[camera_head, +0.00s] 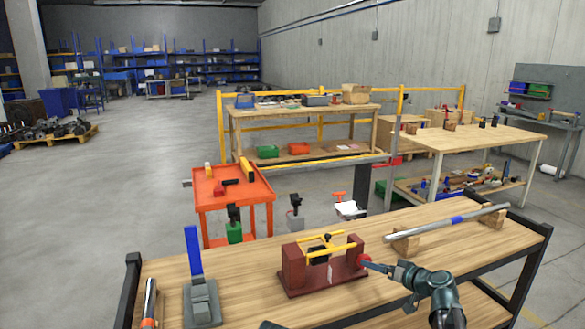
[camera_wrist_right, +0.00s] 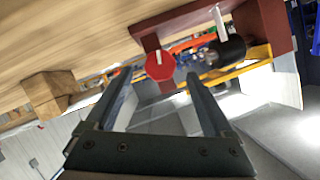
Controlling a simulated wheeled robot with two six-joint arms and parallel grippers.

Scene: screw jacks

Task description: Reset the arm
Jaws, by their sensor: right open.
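A dark red screw jack fixture (camera_head: 294,268) with a yellow frame (camera_head: 327,246) on top stands on the wooden bench. A red knob (camera_head: 363,260) is at its right side. My right gripper (camera_head: 372,267) comes in from the lower right and is close to the knob. My left gripper is not in view.
A metal bar (camera_head: 450,226) rests on wooden blocks (camera_head: 407,244) at the bench's right. A grey device with a blue upright lever (camera_head: 194,252) stands at the left. An orange cart (camera_head: 212,190) stands behind. Bare bench top lies between the grey device and the fixture.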

